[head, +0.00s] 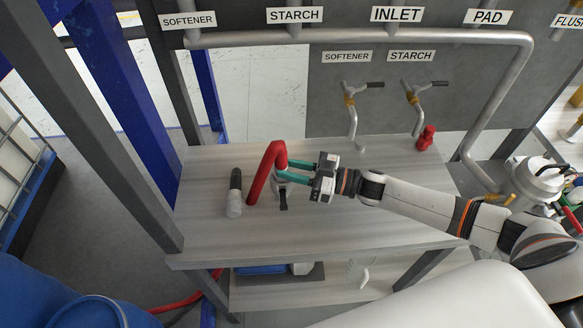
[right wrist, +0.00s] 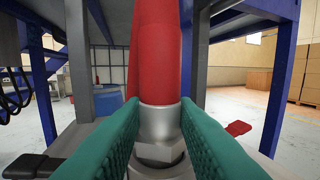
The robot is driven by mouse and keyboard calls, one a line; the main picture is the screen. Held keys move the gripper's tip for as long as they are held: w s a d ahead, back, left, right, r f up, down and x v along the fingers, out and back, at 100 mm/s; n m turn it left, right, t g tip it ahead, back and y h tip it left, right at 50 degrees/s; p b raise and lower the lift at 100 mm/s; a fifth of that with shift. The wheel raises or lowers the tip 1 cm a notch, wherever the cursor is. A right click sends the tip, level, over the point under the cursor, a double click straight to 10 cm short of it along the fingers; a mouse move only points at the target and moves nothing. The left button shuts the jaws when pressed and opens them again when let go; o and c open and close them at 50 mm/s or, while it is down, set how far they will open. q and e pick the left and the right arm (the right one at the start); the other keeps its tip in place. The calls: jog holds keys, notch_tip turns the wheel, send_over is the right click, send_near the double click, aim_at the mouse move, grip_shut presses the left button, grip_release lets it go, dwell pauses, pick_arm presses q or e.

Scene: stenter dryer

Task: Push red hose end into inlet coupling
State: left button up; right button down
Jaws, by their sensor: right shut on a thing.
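The red hose (head: 266,172) rises from the table, bends over at the top and comes down at my right gripper (head: 284,169). My right gripper is shut on the hose end, its teal fingers on either side. In the right wrist view the hose (right wrist: 155,55) runs down into a silver collar (right wrist: 160,118) with a hex part below, between the fingers. Just below the gripper in the head view is a silver fitting with a black lever (head: 283,197), apparently the inlet coupling. The fingers hide the joint, so I cannot tell whether the hose is seated. My left gripper is out of view.
A black and pale cylinder (head: 235,193) stands to the left on the grey table (head: 350,225). A red object (head: 427,137) stands at the back right. Two taps (head: 351,110) (head: 412,100) hang on the panel behind. The table's front right is clear.

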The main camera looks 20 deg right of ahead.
jog(key=shift+f, duration=0.2)
jog(key=c, duration=1.1)
grip_release()
jog(key=shift+o, duration=0.2)
jog(key=b+v, duration=0.3)
jog(key=v, duration=0.7)
jog(key=shift+s+d+f+b, duration=0.1)
jog(key=shift+s+d+b, duration=0.1)
jog(key=shift+d+b, duration=0.2)
jog(key=shift+s+d, duration=0.3)
jog(key=shift+d, duration=0.2)
